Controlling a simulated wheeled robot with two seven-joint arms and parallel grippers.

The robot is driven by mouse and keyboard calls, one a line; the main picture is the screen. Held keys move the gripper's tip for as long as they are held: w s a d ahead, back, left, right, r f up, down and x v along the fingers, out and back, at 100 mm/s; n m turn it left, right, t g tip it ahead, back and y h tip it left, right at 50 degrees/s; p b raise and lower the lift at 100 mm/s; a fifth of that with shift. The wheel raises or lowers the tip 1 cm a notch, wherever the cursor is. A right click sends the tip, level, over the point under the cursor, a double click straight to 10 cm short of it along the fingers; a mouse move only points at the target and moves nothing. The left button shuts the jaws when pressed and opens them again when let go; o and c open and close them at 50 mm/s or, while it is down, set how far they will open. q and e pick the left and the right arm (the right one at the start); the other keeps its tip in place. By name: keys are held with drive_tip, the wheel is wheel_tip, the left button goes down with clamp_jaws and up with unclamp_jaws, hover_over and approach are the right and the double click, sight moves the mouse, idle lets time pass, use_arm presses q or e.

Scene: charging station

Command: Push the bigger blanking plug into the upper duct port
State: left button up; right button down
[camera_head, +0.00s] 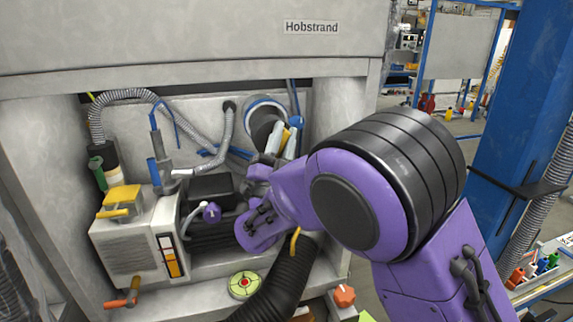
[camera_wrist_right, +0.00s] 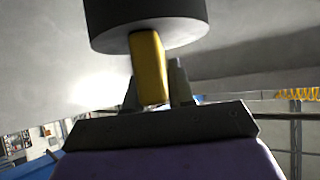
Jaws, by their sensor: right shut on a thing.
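The bigger blanking plug is a dark grey round plug (camera_head: 262,127) with a yellow grip tab, in front of the upper duct port. The port shows as a pale and blue ring (camera_head: 264,100) in the back wall of the cabinet. My right gripper (camera_head: 290,140) is shut on the yellow tab. In the right wrist view the plug's dark body (camera_wrist_right: 145,22) stands beyond the fingertips (camera_wrist_right: 155,88), with the tab between them. The plug overlaps the ring in the head view; I cannot tell how deep it sits. My left gripper is not in view.
A grey box unit (camera_head: 135,245) with a yellow handle stands at left. Corrugated hoses (camera_head: 125,95) hang around the recess, and a thick black hose (camera_head: 283,285) rises below my arm. A round red-and-green disc (camera_head: 243,285) lies near the front. A blue post (camera_head: 515,130) stands at right.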

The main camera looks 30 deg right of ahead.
drive_tip(key=shift+s+d+m+g+h, duration=0.2)
drive_tip(key=shift+s+m+g+h, duration=0.1)
drive_tip(key=shift+m+g+h, duration=0.25)
drive_tip(key=shift+s+r, duration=0.2)
drive_tip(key=shift+r, duration=0.05)
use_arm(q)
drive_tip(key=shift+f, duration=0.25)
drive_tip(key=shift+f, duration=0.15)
use_arm(e)
drive_tip(key=shift+f, duration=0.1)
drive_tip(key=shift+f+b, duration=0.25)
drive_tip(key=shift+b, duration=0.1)
drive_tip(key=shift+w+r, duration=0.15)
drive_tip(key=shift+w, duration=0.25)
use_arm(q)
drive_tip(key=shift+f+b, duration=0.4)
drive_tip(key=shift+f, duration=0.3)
use_arm(e)
drive_tip(key=shift+w+d, duration=0.2)
drive_tip(key=shift+w, duration=0.6)
drive_tip(key=shift+w+d, duration=0.25)
drive_tip(key=shift+w, duration=0.6)
drive_tip(key=shift+w+d, duration=0.2)
drive_tip(key=shift+w, duration=0.6)
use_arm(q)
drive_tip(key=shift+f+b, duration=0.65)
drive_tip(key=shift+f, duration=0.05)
